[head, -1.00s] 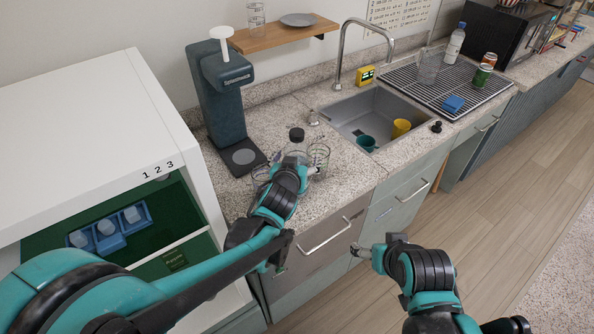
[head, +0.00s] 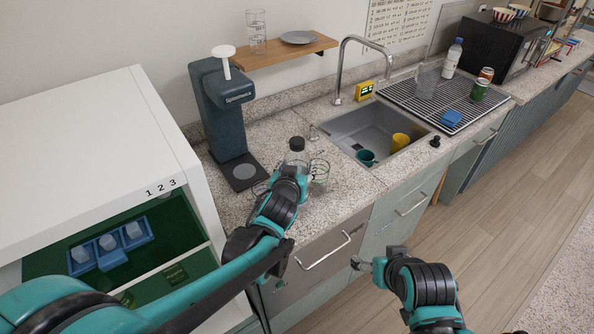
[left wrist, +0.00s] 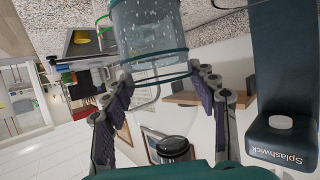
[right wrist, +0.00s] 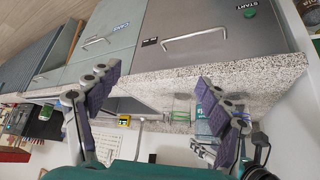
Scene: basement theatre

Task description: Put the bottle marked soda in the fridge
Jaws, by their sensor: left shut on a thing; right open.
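A clear bottle with a dark cap (head: 297,145) stands upright at my left gripper (head: 290,172), over the counter beside the drink dispenser. My left gripper is shut on it. The left wrist view shows the bottle (left wrist: 150,38) between my left fingers (left wrist: 165,95), with bubbly liquid and the black cap (left wrist: 173,147). I cannot read a mark on it. Another bottle (head: 453,58), with a blue cap and pale label, stands on the drying rack. My right gripper (head: 362,264) is open and empty in front of the drawers; it also shows in the right wrist view (right wrist: 150,105). I recognise no fridge.
Drinking glasses (head: 319,172) stand close to the held bottle. A sink (head: 349,124) and drying rack (head: 408,92) lie to the right. A white cabinet (head: 95,120) with blue trays inside stands left. The floor at right is clear.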

